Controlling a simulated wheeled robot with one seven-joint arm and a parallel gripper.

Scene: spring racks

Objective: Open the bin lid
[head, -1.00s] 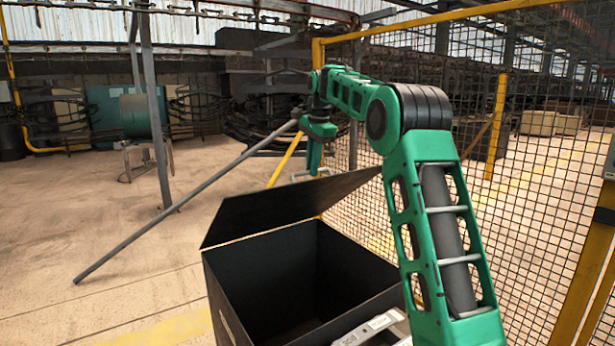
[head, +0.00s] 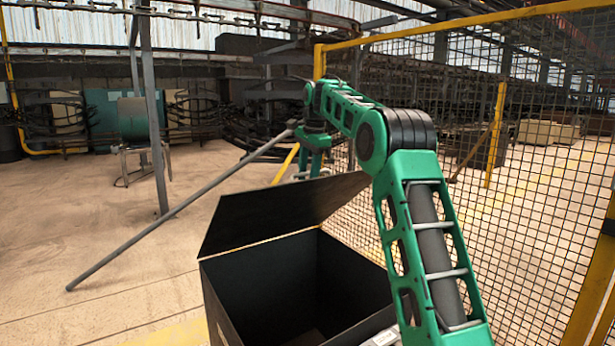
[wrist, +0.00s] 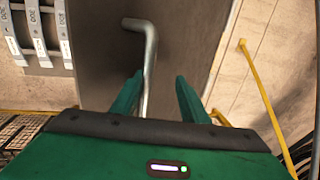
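The black bin (head: 300,285) stands in the lower middle of the head view, its dark inside visible from above. Its lid (head: 285,208) is tilted up along the far side, partly open. My gripper (head: 310,165) is behind the raised lid, and its fingertips are hidden there. In the wrist view, the two green fingers of my gripper (wrist: 158,80) are apart. A grey metal bar handle (wrist: 149,50) on the lid's dark face (wrist: 105,55) runs down between them, closer to the left finger. Contact cannot be told.
A yellow-framed mesh fence (head: 480,150) runs close along the right of the bin. A slanted grey pole (head: 180,210) and a metal post (head: 153,110) stand to the left. Pale labelled strips (wrist: 35,40) show at the wrist view's upper left. Open floor lies left of the bin.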

